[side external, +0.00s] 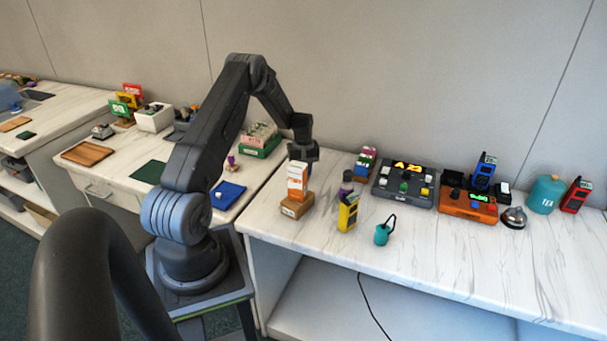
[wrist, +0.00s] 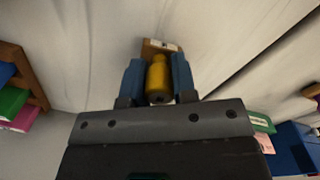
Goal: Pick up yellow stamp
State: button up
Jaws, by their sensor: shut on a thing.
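The yellow stamp (wrist: 157,76) shows in the wrist view between the two blue finger pads of my gripper (wrist: 158,82). My gripper is shut on it. In the side view my gripper (side external: 303,155) is low over the left part of the right-hand counter, just above and behind an orange-and-white card (side external: 297,179). I cannot make out the yellow stamp in the side view. A wooden block with a white label (wrist: 160,44) lies just beyond the stamp in the wrist view.
A wooden base (side external: 296,207) is under the card. A black console (side external: 404,184) is farther right. The counter's front strip is mostly clear.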

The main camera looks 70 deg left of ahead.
jog(key=shift+r, duration=0.5)
jog(key=r, duration=0.3)
jog(key=shift+s+a+r, duration=0.15)
jog(key=shift+s+r, duration=0.2)
jog(key=s+a+r, duration=0.2)
jog(key=s+r, duration=0.4)
jog(key=s, duration=0.4)
jog(key=shift+s+a+r, duration=0.15)
jog(key=shift+s+a, duration=0.15)
jog(key=shift+a, duration=0.05)
